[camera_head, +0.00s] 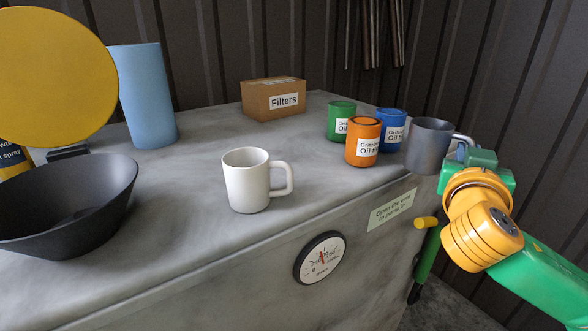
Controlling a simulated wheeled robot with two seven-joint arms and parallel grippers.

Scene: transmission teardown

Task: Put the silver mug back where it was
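The silver mug (428,145) is upright at the right end of the grey counter, its handle pointing right. My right gripper (464,153) is at the handle, coming in from the lower right. The handle's lower part is hidden behind the gripper, and I cannot make out whether the fingers are closed on it. I also cannot tell whether the mug's base touches the counter. A white mug (246,181) stands apart near the middle of the counter, its handle also to the right. My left gripper does not show.
Green (341,114), blue (391,123) and orange (363,143) oil cans stand close left of the silver mug. A Filters box (274,101) and a blue cylinder (147,95) are behind. A dark bowl (66,214) is at left. The counter (200,280) has free room around the white mug.

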